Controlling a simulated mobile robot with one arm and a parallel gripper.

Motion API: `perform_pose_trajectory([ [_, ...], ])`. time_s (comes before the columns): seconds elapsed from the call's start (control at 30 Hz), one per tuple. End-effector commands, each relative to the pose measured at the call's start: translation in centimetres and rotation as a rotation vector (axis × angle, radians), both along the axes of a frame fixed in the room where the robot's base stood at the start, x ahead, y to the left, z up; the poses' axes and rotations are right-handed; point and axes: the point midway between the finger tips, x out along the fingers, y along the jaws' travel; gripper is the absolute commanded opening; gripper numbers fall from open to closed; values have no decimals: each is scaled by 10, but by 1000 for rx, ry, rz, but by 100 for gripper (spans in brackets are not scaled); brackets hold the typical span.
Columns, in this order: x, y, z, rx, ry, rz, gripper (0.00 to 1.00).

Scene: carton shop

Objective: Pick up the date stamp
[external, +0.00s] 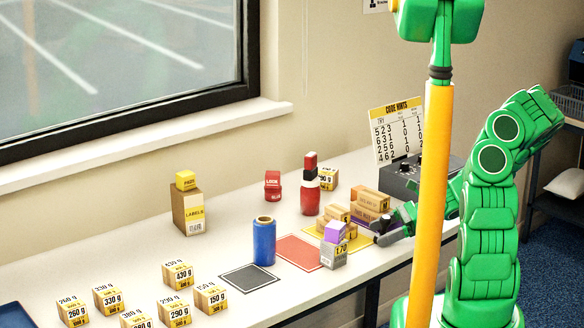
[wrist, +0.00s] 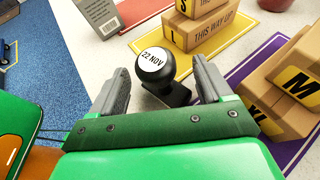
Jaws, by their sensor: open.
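The date stamp (wrist: 158,74) stands upright on the white table, with a black round-topped handle, a white disc reading "22 NOV" and a black base. My gripper (wrist: 159,66) is open, its two grey fingers on either side of the stamp in the wrist view. A gap shows between the stamp and each finger; I see no grip on it. In the external view my gripper (external: 394,231) is low over the table's front right, and the stamp is hard to make out there among the dark fingers.
Cartons (wrist: 205,32) on a yellow mat stand just beyond the stamp. More cartons (wrist: 292,88) on a purple mat are close to the right. A grey box (wrist: 98,15) is at the upper left. The table's front edge is close on the left.

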Motion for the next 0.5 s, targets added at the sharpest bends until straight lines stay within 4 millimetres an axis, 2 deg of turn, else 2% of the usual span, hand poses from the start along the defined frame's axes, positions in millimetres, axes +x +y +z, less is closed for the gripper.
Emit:
perform_pose_trajectory([
  [0.1,0,0,0,-1,-1,-1,79],
  [0.13,0,0,0,-1,-1,-1,76],
  [0.5,1,-1,0,-2,-2,-1,19],
])
